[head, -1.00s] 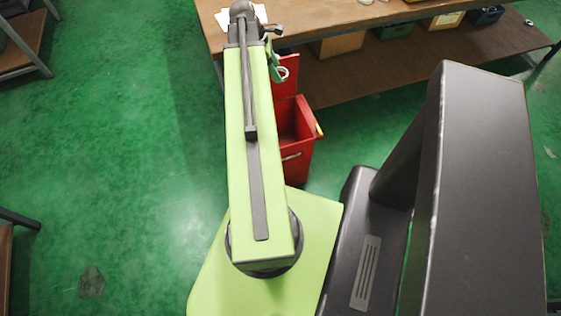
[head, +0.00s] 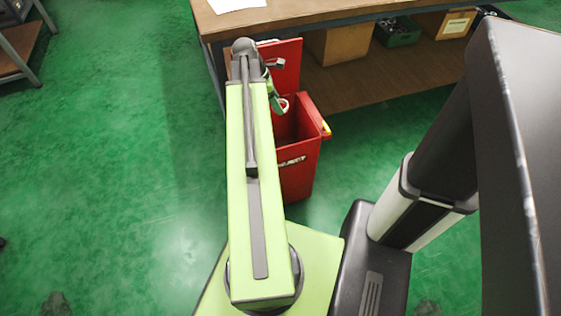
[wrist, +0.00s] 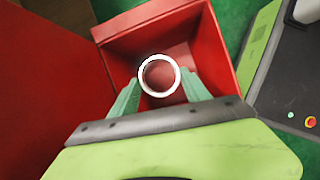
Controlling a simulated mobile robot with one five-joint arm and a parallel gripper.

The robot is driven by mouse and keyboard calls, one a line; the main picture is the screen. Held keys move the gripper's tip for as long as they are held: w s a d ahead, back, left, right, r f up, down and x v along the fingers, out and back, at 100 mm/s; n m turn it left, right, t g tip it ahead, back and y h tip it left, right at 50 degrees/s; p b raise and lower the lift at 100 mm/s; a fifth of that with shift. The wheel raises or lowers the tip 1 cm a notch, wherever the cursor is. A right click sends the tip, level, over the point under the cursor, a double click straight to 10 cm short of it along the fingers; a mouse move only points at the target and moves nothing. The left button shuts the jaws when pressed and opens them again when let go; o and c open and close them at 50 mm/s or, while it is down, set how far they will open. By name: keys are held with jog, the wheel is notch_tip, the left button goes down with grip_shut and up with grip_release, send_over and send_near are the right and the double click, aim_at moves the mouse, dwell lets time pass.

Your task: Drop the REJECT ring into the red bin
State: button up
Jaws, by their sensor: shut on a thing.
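The ring (wrist: 143,78), a pale metal band, is held between the two green fingers of my gripper (wrist: 160,84) in the wrist view. The red bin (wrist: 218,40) lies below it with its lid (wrist: 45,70) open to the left. From the wrist camera the ring appears over the bin's opening. In the head view the bin (head: 300,172) stands on the floor just right of my arm, and the ring (head: 284,102) shows small beside the fingers near the bin's back edge. No marking on the ring is readable. Its height over the bin is hard to judge.
A wooden workbench (head: 330,12) stands behind the bin, with a lower shelf (head: 370,85) holding cardboard boxes (head: 337,42) and a green crate (head: 398,32). A small table (head: 22,45) stands at the far left. The green floor (head: 120,150) left of my arm is clear.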

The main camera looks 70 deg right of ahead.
notch_tip(320, 180, down, 5)
jog(key=b, duration=0.4)
jog(key=shift+f, duration=0.1)
jog(key=o, duration=1.5)
jog(key=p+v, duration=1.5)
jog(key=v, duration=0.2)
jog(key=shift+w+a+r+p, duration=0.15)
jog(key=shift+r+p, duration=0.05)
jog(key=shift+p, duration=0.2)
